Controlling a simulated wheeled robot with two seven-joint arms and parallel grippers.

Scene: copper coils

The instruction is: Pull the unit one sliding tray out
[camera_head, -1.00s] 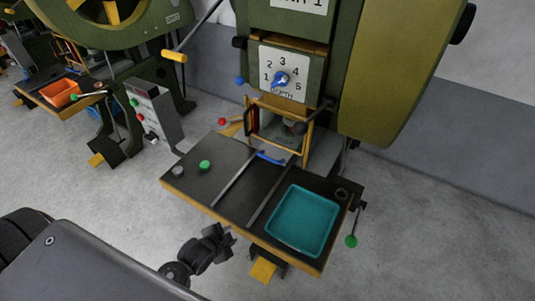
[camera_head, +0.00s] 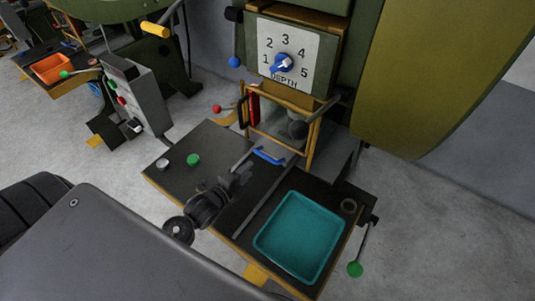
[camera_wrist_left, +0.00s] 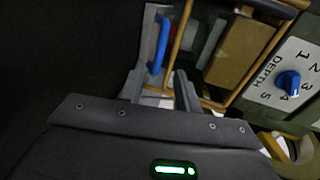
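The sliding tray shows by its blue handle (camera_head: 268,156), which sits between two rails at the front of the unit one press, below the orange-framed guard. The handle also shows in the left wrist view (camera_wrist_left: 157,47), just beyond my fingertips. My left gripper (camera_head: 243,176) is over the black table, a little to the left of and nearer than the handle. In the left wrist view its two fingers (camera_wrist_left: 162,88) stand apart with nothing between them. The tray behind the handle is mostly hidden by the guard. My right gripper is not in view.
A teal bin (camera_head: 299,236) stands on the table's right part. A green button (camera_head: 193,160) and a grey knob (camera_head: 162,164) are on its left part. The orange guard frame (camera_head: 307,146) stands behind the handle. A green-knobbed lever (camera_head: 355,269) hangs at the right edge.

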